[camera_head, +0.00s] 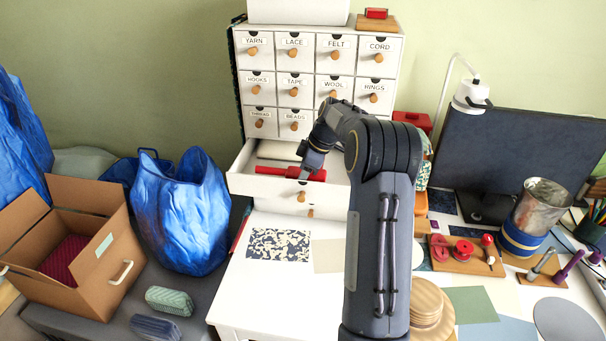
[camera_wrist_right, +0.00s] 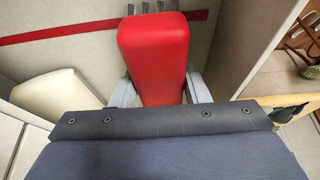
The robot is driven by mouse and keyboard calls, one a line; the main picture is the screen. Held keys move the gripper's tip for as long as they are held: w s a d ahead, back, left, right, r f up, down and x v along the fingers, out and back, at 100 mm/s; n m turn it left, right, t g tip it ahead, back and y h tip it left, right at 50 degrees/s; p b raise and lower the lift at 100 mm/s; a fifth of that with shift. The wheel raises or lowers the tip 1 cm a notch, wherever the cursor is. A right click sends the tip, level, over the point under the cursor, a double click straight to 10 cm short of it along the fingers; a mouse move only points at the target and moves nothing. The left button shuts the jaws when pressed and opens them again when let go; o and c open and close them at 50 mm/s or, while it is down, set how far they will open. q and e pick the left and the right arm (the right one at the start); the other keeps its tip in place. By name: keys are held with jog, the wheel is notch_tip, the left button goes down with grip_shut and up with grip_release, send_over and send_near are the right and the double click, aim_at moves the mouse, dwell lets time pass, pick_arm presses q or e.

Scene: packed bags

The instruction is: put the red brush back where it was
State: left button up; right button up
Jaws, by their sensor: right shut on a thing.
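The red brush (camera_head: 272,171) lies level across the open wide drawer (camera_head: 240,184) of the white cabinet. My right gripper (camera_head: 304,175) is over the drawer and shut on the brush. In the right wrist view the brush's red body (camera_wrist_right: 153,45) sits between the two grey fingers (camera_wrist_right: 158,92). I cannot tell whether the brush touches the drawer floor. My arm hides the drawer's right part. My left gripper is not in view.
A cream item (camera_head: 278,150) lies at the back of the drawer. Small labelled drawers (camera_head: 294,85) above are closed. A blue bag (camera_head: 180,215) and an open cardboard box (camera_head: 95,265) stand left. The white tabletop (camera_head: 260,290) is partly clear.

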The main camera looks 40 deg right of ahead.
jog(key=shift+f+b, duration=0.3)
jog(key=shift+f, duration=0.1)
jog(key=o, duration=1.2)
jog(key=shift+c, duration=0.2)
